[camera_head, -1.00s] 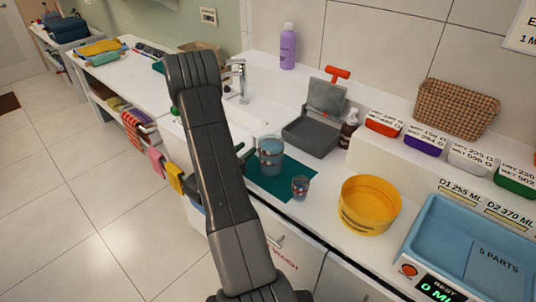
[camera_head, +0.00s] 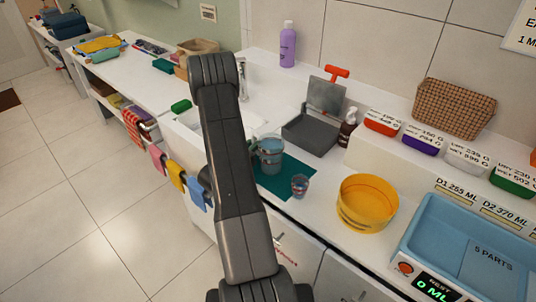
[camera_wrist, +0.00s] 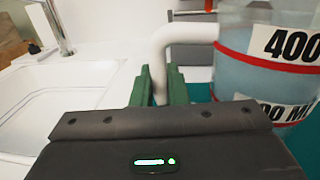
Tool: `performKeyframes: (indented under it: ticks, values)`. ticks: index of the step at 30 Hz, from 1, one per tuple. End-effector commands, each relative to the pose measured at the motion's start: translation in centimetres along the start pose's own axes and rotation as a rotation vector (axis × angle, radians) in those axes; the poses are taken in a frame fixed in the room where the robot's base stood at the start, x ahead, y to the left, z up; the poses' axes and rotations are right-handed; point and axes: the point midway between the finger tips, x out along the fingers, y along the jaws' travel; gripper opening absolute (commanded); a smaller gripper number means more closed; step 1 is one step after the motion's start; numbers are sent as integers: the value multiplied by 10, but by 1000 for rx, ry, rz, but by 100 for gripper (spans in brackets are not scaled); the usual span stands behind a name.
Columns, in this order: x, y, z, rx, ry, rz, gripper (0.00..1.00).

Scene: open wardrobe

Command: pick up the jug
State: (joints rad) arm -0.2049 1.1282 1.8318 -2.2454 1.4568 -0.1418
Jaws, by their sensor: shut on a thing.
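The jug (camera_head: 271,157) is a clear, bluish container standing upright on the teal mat (camera_head: 300,178) by the sink. In the wrist view the jug (camera_wrist: 262,75) is at the right, with red bands and a "400" label. Its pale curved handle (camera_wrist: 185,33) comes down between the green fingers of my gripper (camera_wrist: 162,85). My gripper is shut on this handle, with the jug body just to the right. In the head view my arm hides most of the gripper. Whether the jug's base touches the mat is hard to tell.
A small cup (camera_head: 300,186) stands close to the jug on the mat. A yellow tub (camera_head: 367,204) and a blue tray (camera_head: 470,250) are to the right. A grey bin (camera_head: 312,134) and a soap bottle (camera_head: 348,127) are behind. The sink (camera_wrist: 60,100) lies left.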

Motion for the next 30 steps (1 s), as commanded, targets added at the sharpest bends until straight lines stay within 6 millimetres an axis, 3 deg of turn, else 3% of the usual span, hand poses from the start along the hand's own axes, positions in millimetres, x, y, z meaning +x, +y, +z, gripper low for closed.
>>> performKeyframes:
  ticks: [14, 30]
  values:
    - [0, 0, 10, 2, -2, 0, 0]
    - [0, 0, 78, 3, -4, 0, 0]
